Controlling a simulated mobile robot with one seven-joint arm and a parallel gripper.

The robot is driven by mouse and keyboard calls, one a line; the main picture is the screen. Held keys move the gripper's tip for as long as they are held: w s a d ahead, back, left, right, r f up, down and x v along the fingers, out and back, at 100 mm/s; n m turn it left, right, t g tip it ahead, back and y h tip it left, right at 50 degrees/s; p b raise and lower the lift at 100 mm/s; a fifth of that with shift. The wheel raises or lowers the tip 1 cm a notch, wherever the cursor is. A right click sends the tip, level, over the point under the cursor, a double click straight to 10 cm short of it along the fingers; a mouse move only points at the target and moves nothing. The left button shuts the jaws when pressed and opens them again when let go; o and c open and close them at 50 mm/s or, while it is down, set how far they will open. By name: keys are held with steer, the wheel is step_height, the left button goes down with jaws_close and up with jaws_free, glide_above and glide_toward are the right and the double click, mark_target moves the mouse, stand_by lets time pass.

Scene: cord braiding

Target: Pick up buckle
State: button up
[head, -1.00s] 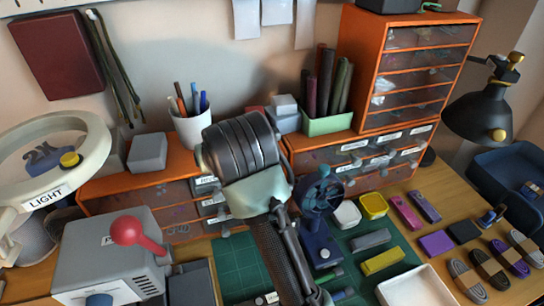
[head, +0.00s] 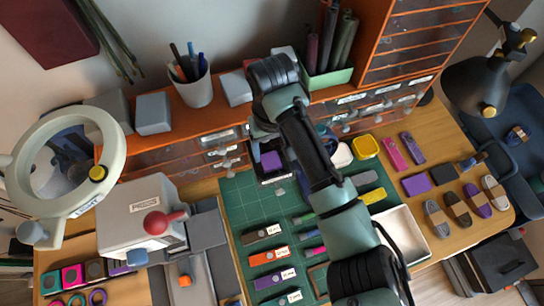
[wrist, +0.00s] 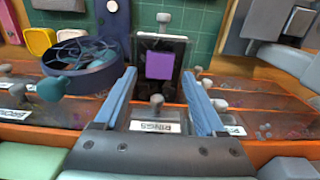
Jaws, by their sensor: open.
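No piece is plainly shaped like a buckle. A small purple block (wrist: 159,65) sits in a pulled-out dark drawer (wrist: 178,88) with a pale knob; I cannot tell if it is the buckle. The same purple block (head: 271,161) shows in the head view just beyond my wrist, at the mat's back edge. My gripper (wrist: 162,80) is open and empty, its two blue fingers on either side of the drawer in the wrist view. They appear apart from the block. In the head view my arm hides the fingers.
A blue round fan-like device (wrist: 85,62) stands close beside the drawer. Orange drawer cabinets (head: 345,100) line the back. A grey press with a red-knobbed lever (head: 165,222) is at left. The green mat (head: 245,205) holds labelled straps. A white tray (head: 412,262) lies at right.

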mark_target(272, 165)
steer(key=shift+s+f+p, duration=0.1)
steer(key=shift+f+p, duration=0.25)
steer(key=shift+f, duration=2.85)
steer(key=c, duration=1.1)
step_height(272, 165, up, 10)
steer(key=shift+r, duration=0.1)
steer(key=o, duration=0.7)
steer(key=c, duration=0.5)
steer(key=shift+s, duration=0.1)
